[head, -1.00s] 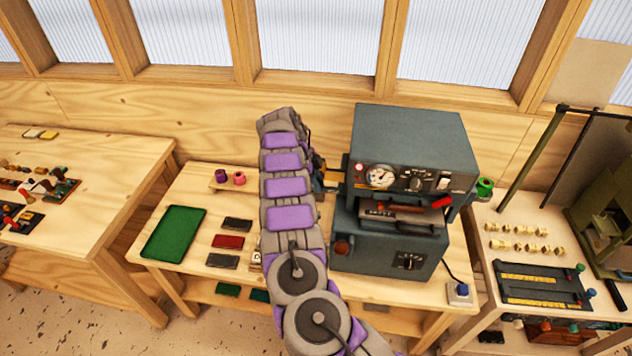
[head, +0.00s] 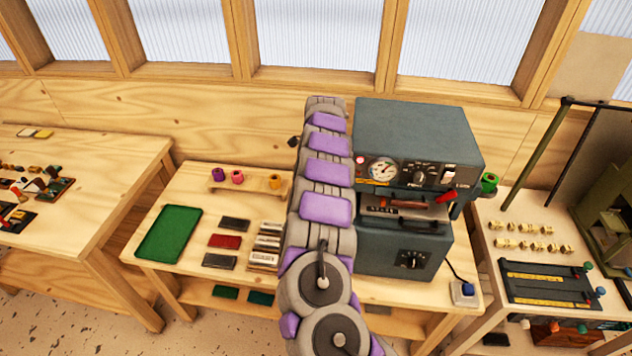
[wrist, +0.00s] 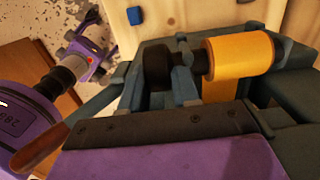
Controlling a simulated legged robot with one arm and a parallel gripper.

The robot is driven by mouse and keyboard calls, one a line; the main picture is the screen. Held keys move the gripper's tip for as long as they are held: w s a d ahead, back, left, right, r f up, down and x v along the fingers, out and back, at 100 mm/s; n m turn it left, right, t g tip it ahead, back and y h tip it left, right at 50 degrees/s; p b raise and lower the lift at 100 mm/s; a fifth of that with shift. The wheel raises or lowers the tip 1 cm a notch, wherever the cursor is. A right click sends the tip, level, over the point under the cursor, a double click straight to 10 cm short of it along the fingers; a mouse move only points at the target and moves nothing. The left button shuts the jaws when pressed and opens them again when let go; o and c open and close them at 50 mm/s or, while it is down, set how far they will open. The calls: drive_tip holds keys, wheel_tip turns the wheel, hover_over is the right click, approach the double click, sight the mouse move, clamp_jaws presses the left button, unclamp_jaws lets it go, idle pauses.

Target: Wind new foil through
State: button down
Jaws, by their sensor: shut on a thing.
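A gold foil roll (wrist: 240,55) sits at the upper right of the wrist view, beside a black round end piece (wrist: 157,65). A strip of gold foil (wrist: 215,90) hangs from it towards the dark edge of my gripper (wrist: 165,125). My gripper is shut on the gold foil; I cannot tell exactly where the jaws touch it. The grey-blue foil machine (head: 412,135) stands on the bench, with a dial and a red-tipped handle. A green roll (head: 489,183) is at its right side. In the head view my arm hides the machine's left side and my gripper.
A wooden rack (head: 250,184) at the back holds purple, pink and gold rolls. A green tray (head: 168,234) and several small dark and red blocks (head: 224,241) lie on the left of the bench (head: 190,185). Side tables stand left and right. A power cable runs at the right.

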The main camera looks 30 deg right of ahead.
drive_tip(key=shift+s+d+f+t+y, duration=0.15)
drive_tip(key=shift+t+y, duration=0.15)
drive_tip(key=shift+y, duration=0.2)
drive_tip(key=shift+d+t+y, duration=0.1)
drive_tip(key=shift+t+y, duration=0.2)
drive_tip(key=shift+y, duration=0.2)
drive_tip(key=c, duration=1.2)
unclamp_jaws()
drive_tip(key=shift+f, duration=0.1)
drive_tip(key=shift+o, duration=1.4)
drive_tip(key=shift+d, duration=0.2)
